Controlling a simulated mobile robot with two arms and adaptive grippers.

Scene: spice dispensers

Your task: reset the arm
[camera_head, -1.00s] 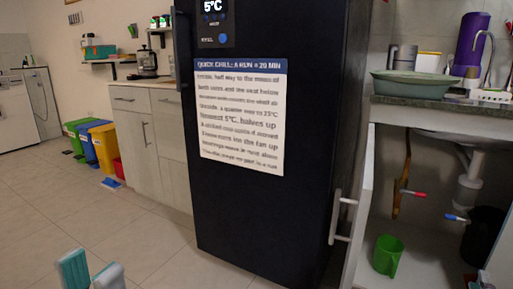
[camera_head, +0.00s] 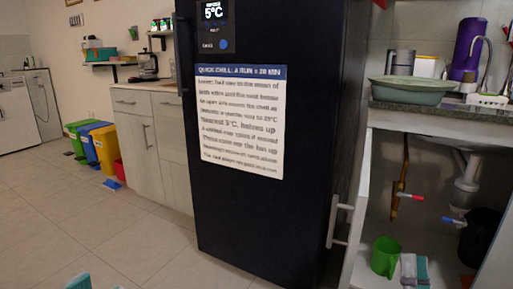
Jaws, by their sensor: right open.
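My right gripper (camera_head: 415,270) shows at the bottom right as two fingertips, one grey and one teal. It is open, with nothing seen between the tips. In the picture its tips are just right of a green cup (camera_head: 384,256) in the open lower cabinet. I cannot tell how far apart in depth they are. My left gripper (camera_head: 79,282) shows only a teal tip at the bottom left edge. The rest of it is out of frame, so its opening is hidden.
A tall dark fridge (camera_head: 225,215) with a printed notice (camera_head: 240,125) fills the middle. An open cabinet door (camera_head: 362,210) stands beside it. A green basin (camera_head: 410,90) sits on the right counter. Colored bins (camera_head: 104,147) stand at left; the tiled floor (camera_head: 100,225) is clear.

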